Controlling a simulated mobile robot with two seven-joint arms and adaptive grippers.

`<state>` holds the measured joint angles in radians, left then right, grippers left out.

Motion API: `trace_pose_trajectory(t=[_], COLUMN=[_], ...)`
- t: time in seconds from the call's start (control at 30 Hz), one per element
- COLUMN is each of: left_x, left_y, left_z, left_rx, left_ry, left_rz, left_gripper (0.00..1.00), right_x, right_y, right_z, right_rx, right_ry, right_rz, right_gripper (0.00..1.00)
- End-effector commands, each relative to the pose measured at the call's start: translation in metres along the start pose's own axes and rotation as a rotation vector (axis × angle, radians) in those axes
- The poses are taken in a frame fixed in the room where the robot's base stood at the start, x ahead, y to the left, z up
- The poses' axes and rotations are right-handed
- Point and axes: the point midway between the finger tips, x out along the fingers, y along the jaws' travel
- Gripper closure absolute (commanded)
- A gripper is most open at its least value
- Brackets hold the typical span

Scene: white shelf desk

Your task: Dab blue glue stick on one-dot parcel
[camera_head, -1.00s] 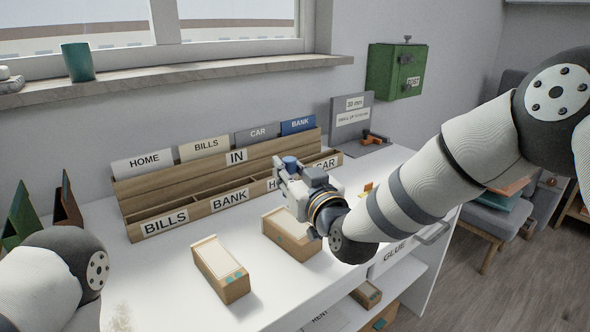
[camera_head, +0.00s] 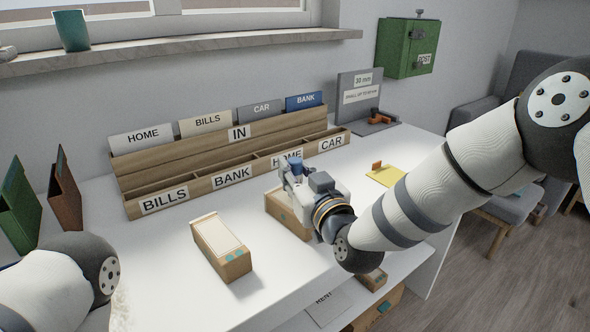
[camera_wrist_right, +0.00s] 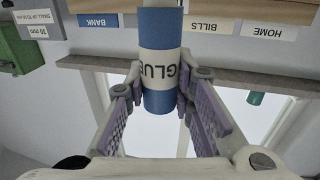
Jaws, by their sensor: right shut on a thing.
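My right gripper (camera_head: 298,180) is shut on the blue glue stick (camera_head: 295,163), above the far end of the right-hand parcel (camera_head: 280,208). In the right wrist view the stick (camera_wrist_right: 160,65) is blue with a white GLUE band, held between both fingers. The gripper hides much of that parcel. My left gripper is out of view.
A wooden sorter (camera_head: 200,188) labelled BILLS, BANK, HOME and CAR stands behind the parcels. A yellow pad (camera_head: 384,177) lies right of my gripper. A grey gauge stand (camera_head: 352,112) is at the back right. The white desk is clear around the left parcel.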

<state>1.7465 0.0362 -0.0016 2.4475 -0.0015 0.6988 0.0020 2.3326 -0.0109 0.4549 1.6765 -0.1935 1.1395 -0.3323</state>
Motion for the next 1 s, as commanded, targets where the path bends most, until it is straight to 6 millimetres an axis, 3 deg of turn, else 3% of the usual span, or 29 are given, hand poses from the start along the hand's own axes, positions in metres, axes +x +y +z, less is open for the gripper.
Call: trace_pose_trajectory(t=[1.0], left_x=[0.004], left_y=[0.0], left_z=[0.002], left_rx=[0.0], left_ry=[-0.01], left_rz=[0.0], left_gripper=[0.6], right_x=[0.0], right_y=[0.0], right_z=[0.01], right_rx=[0.0], right_ry=[-0.002], right_rz=[0.0], right_gripper=[1.0])
